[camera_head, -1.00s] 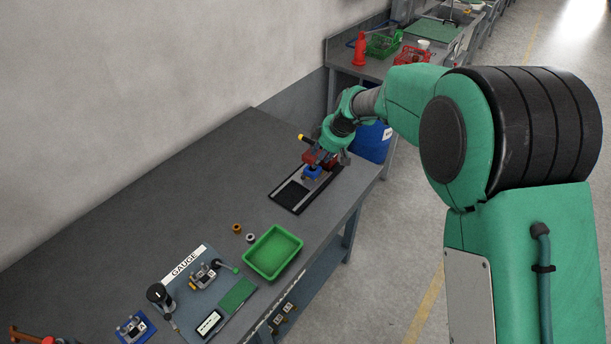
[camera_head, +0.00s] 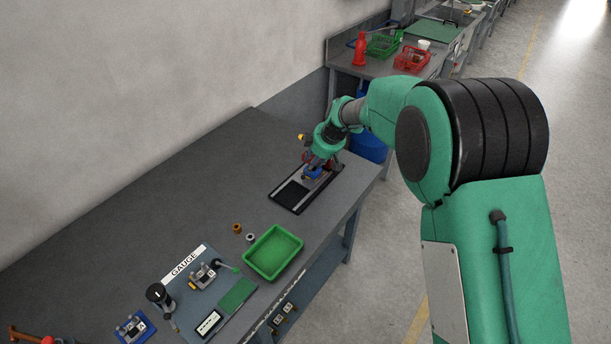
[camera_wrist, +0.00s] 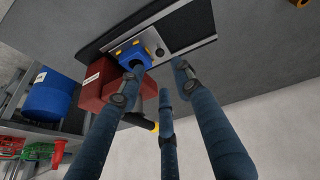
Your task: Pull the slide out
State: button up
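The slide fixture is a dark flat plate (camera_head: 287,207) with a silver rail, on the bench near its far right end. A blue block (camera_wrist: 136,56) with yellow corner pieces sits on the silver rail (camera_wrist: 172,22), beside a dark red block (camera_wrist: 98,84). The blue block also shows in the head view (camera_head: 312,173), partly under my gripper. My gripper (camera_wrist: 156,82) has its fingers spread, with nothing held between them. Its fingertips are close to the blue block; whether one touches it I cannot tell. In the head view my gripper (camera_head: 322,162) is over the fixture's far end.
A green tray (camera_head: 273,254), two small rings (camera_head: 237,228) and a gauge board (camera_head: 222,268) lie nearer on the bench. A blue bin (camera_wrist: 50,97) stands beyond the bench end. The bench left of the fixture is clear.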

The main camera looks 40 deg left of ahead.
aim_at(304, 176)
jog(key=b+x, duration=0.1)
jog(key=x, duration=0.9)
jog(key=shift+a+f, duration=0.2)
jog(key=shift+f, duration=0.15)
jog(key=shift+c, duration=0.3)
grip_shut()
